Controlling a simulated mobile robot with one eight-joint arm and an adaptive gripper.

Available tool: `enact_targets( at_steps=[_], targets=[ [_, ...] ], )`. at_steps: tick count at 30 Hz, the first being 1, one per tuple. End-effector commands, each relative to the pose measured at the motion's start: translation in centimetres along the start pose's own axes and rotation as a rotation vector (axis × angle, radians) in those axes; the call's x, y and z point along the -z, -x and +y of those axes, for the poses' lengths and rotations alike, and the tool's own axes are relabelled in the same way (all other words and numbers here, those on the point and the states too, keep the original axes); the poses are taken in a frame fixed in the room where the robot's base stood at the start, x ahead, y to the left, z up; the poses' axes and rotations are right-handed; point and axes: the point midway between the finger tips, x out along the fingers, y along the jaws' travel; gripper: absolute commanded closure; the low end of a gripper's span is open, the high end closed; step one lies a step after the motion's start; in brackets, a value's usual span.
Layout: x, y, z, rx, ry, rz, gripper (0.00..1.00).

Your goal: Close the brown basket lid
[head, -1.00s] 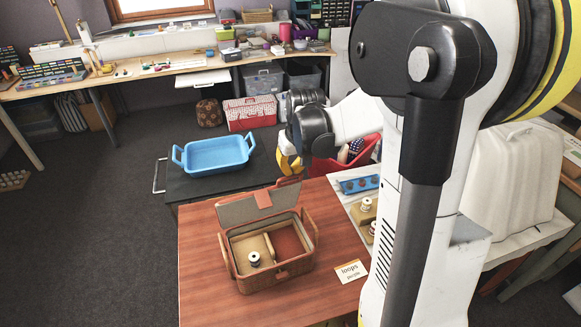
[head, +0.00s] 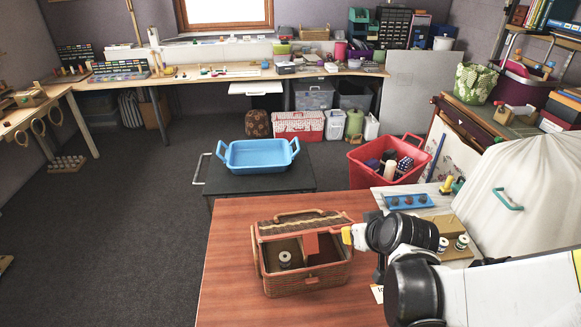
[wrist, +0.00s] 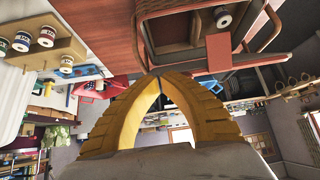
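The brown basket (head: 290,285) stands on the red-brown table, with a spool (head: 285,262) visible inside. Its lid (head: 288,228) is partly open: the woven outer side and a handle show at the back, and the front opening is uncovered. A red-orange tab (head: 311,243) hangs from the lid over the opening.
A blue tray (head: 258,168) sits on a dark cart behind the table. A red bin (head: 366,178) stands behind on the right. Spools on a wooden holder (head: 452,252) and a small blue tray (head: 410,203) lie right of the basket. The table's left side is clear.

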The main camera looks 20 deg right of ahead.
Motion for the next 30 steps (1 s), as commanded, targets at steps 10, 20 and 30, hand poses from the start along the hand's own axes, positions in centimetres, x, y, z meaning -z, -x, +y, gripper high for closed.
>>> enact_targets(
  at_steps=[10,20,30],
  targets=[
    [-7.0,-3.1,0.0,0.0,0.0,-0.002,1.0],
    [-10.0,-5.0,0.0,0.001,0.0,-0.002,1.0],
    [-10.6,-5.5,0.0,0.001,0.0,-0.002,1.0]
  ],
)
